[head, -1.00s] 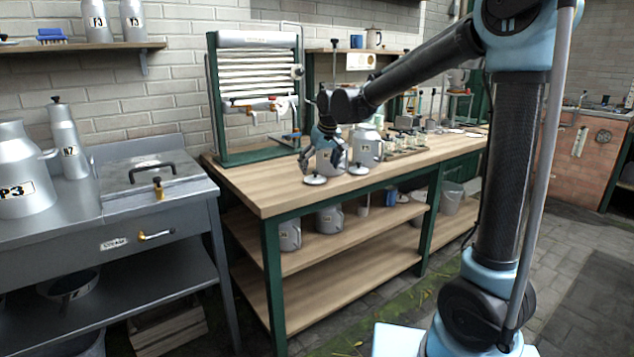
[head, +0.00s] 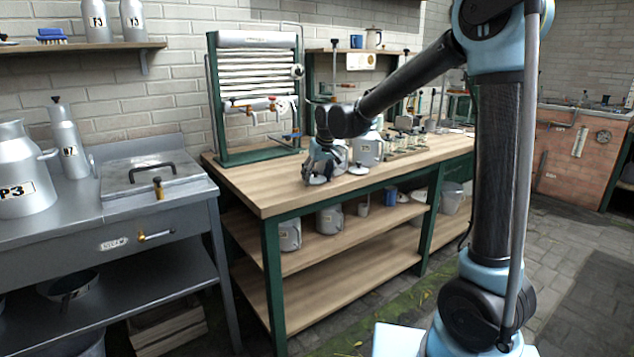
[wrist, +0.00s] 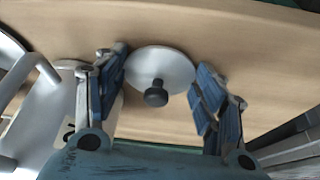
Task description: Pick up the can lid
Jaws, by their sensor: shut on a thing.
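The can lid (wrist: 172,62) is a pale round disc with a black knob, between my fingers in the wrist view. My gripper (wrist: 162,68) is shut on it, with a blue-padded finger at each side of the rim. In the head view my gripper (head: 317,172) points down at the wooden bench, and the lid (head: 318,181) is partly hidden by the fingers. It is at about bench-top height; I cannot tell whether it touches the wood. A second lid (head: 358,169) with a black knob lies on the bench to the right.
Metal cans (head: 368,150) stand on the bench just behind my gripper; a metal vessel (wrist: 42,125) shows at the left in the wrist view. A green-framed rack (head: 222,125) stands at the back left. The bench's front left top (head: 262,195) is clear.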

